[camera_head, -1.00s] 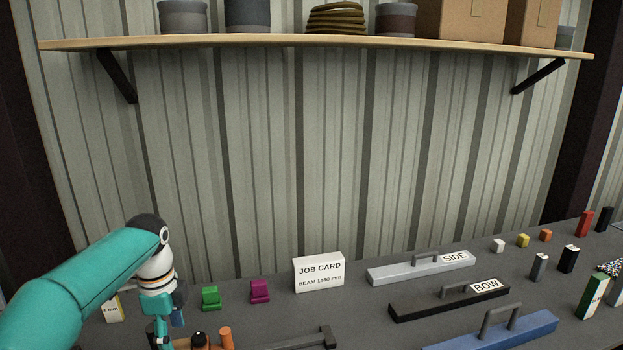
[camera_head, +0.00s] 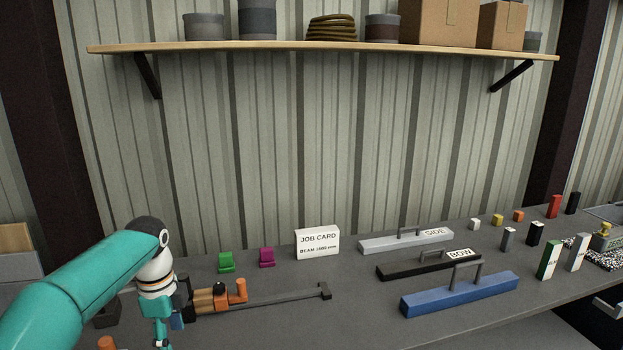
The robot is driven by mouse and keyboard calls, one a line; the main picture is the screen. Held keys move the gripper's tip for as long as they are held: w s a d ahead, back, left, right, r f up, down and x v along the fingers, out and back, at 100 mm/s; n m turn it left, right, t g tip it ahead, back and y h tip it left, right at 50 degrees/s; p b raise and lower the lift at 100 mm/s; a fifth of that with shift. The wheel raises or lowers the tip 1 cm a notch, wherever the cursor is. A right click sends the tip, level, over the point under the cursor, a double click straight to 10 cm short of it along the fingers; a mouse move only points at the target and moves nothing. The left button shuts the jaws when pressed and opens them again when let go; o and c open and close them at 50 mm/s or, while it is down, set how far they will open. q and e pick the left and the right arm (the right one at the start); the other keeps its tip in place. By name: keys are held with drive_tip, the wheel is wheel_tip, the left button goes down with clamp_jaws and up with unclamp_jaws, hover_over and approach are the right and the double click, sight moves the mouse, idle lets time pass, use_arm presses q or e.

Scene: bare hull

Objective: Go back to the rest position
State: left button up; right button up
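My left arm comes in from the left, and its gripper (camera_head: 163,335) points down at the left front of the grey workbench (camera_head: 350,290). Its fingers are small, and I cannot make out whether they are apart. A tool with a long grey bar and orange and wooden parts (camera_head: 240,291) lies on the bench just right of the gripper. The arm hides part of the bench behind it. My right gripper is not in view.
A job card (camera_head: 317,243) stands mid-bench, with green (camera_head: 226,262) and magenta (camera_head: 267,257) blocks to its left. Handled bars lie to its right: silver SIDE (camera_head: 405,241), black BOW (camera_head: 428,264), blue (camera_head: 460,294). Small blocks stand at far right. A loaded shelf (camera_head: 330,47) hangs above.

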use_arm(q)
drive_tip(key=s+d+f+g+h, duration=0.15)
drive_tip(key=s+f, duration=0.25)
drive_tip(key=f, duration=0.4)
drive_tip(key=s+d+f+n+g, duration=0.1)
drive_tip(key=s+d+f+g, duration=0.1)
drive_tip(key=s+f, duration=0.45)
drive_tip(key=s+d+f+g, duration=0.1)
drive_tip(key=s+d+f, duration=0.1)
drive_tip(key=f, duration=0.7)
drive_tip(key=s+d+f+n+t+h, duration=0.1)
drive_tip(key=s+d+f+n, duration=0.4)
drive_tip(key=s+n, duration=0.3)
drive_tip(key=s+d+f+n+t+h, duration=0.2)
drive_tip(key=s+d+f+n, duration=0.35)
drive_tip(key=s, duration=0.55)
drive_tip(key=w+n, duration=0.1)
drive_tip(key=w+n+t, duration=0.1)
drive_tip(key=w+n, duration=0.1)
drive_tip(key=w+n+t, duration=0.1)
drive_tip(key=shift+w+a+f+n+y, duration=0.2)
drive_tip(key=shift+w+a+n+y, duration=0.05)
drive_tip(key=shift+w+a+n, duration=0.1)
